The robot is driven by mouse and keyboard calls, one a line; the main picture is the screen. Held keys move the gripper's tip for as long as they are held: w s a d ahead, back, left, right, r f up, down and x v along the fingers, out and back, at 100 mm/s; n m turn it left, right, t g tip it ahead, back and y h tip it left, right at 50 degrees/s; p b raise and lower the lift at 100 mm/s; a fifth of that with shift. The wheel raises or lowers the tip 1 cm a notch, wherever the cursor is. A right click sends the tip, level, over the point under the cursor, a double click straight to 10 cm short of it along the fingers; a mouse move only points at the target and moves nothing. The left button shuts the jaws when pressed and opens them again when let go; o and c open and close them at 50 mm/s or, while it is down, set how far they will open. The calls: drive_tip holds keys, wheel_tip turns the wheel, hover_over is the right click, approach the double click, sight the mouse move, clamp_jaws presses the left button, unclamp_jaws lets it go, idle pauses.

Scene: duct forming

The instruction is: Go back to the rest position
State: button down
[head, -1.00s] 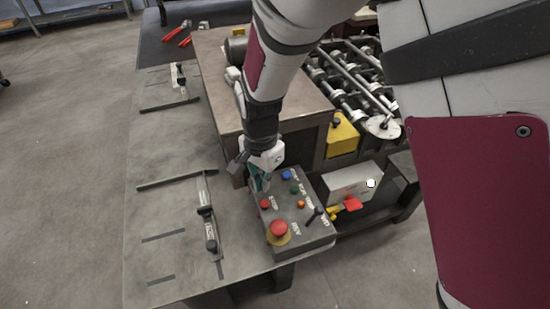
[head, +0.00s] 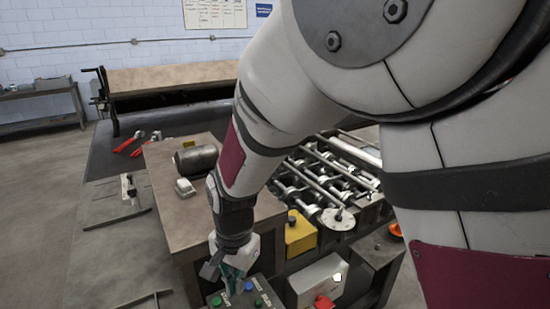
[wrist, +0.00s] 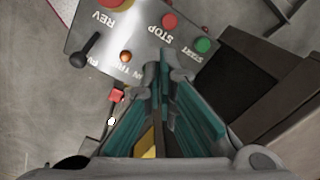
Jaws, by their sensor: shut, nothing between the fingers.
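My gripper (head: 232,287) hangs at the bottom middle of the head view, just above the control box (head: 268,294). Its fingers are shut and empty; they show with teal inner faces in the wrist view (wrist: 158,75). In the wrist view the control box (wrist: 140,52) has a red REV button (wrist: 112,3), a red STOP button (wrist: 169,21), a green START button (wrist: 203,45), an orange button (wrist: 125,57) and a black lever (wrist: 86,48). The fingertips lie over the panel's edge; I cannot tell whether they touch it.
A brown bench block (head: 180,225) stands close beside my gripper, with a dark cylinder (head: 196,160) on it. A roller machine (head: 325,175) with a yellow box (head: 300,232) is to the right. Red-handled snips (head: 130,142) lie on the table behind. Open floor (head: 40,200) is at left.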

drive_tip(key=s+d+r+n+t+y+b, duration=0.1)
drive_tip(key=d+r+n+t, duration=0.2)
drive_tip(key=d+r, duration=1.25)
drive_tip(key=s+d+r+n+t+h+b, duration=0.1)
drive_tip(key=s+d+r+n+t, duration=0.1)
drive_tip(key=s+d, duration=0.7)
drive_tip(key=d+r, duration=0.1)
drive_tip(key=d, duration=0.2)
drive_tip(key=shift+s+r+h, duration=0.2)
drive_tip(key=shift+s+h, duration=0.1)
drive_tip(key=shift+s, duration=0.1)
